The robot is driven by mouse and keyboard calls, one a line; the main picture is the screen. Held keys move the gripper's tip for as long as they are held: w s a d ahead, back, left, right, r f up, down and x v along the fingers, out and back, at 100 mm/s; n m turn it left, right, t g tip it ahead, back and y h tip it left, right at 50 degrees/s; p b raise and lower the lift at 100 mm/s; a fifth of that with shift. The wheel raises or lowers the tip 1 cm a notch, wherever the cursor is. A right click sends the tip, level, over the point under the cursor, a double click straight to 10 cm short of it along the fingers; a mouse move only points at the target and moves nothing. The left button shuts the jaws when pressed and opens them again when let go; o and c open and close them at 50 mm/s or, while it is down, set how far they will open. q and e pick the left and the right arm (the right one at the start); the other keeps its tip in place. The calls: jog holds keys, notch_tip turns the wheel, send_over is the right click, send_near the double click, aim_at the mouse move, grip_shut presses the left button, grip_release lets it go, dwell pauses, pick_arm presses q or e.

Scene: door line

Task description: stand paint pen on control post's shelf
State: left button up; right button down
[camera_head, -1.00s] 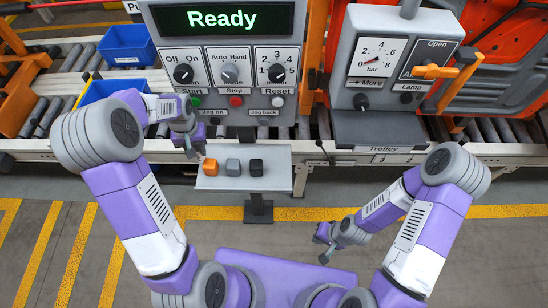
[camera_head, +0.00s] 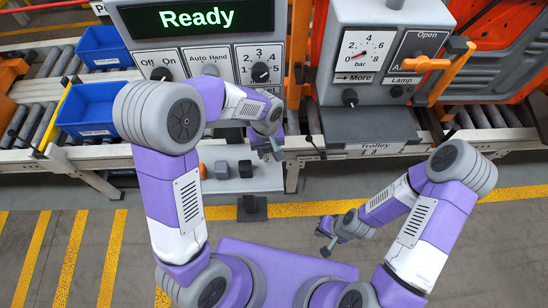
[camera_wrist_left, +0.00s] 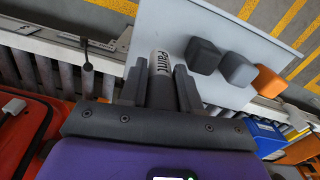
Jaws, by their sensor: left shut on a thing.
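My left gripper (camera_head: 272,152) is shut on the paint pen (camera_wrist_left: 160,63), a white cylinder marked "Paint" that shows between the two fingers in the left wrist view. In the head view the pen is too small to make out clearly. The gripper is near the right end of a light grey shelf (camera_head: 272,178), below the "Ready" panel (camera_head: 196,18). Whether the pen touches the shelf cannot be told. My right gripper (camera_head: 327,246) hangs low over the floor, apart from the shelf; its jaws are too small to read.
An orange block (camera_wrist_left: 269,82), a grey block (camera_wrist_left: 237,69) and a black block (camera_wrist_left: 203,55) stand in a row on the light shelf. A dark ledge (camera_head: 370,126) juts out below the gauge box (camera_head: 378,55). Blue bins (camera_head: 88,108) sit at left.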

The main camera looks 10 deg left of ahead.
aim_at(269, 162)
pick_arm(q)
jog(key=shift+w+d+f+b, duration=0.1)
jog(key=shift+d+f+b, duration=0.1)
jog(key=shift+f+b, duration=0.25)
jog(key=shift+w+d+f+b, duration=0.15)
jog(key=shift+f+b, duration=0.15)
jog(key=shift+f, duration=0.25)
jog(key=shift+s+a+f+b, duration=0.1)
jog(key=shift+s+f+b, duration=0.1)
jog(key=shift+f+b, duration=1.5)
jog(key=shift+f, duration=0.8)
jog(key=shift+f, duration=0.15)
jog(key=o, duration=1)
jog(key=shift+o, duration=0.2)
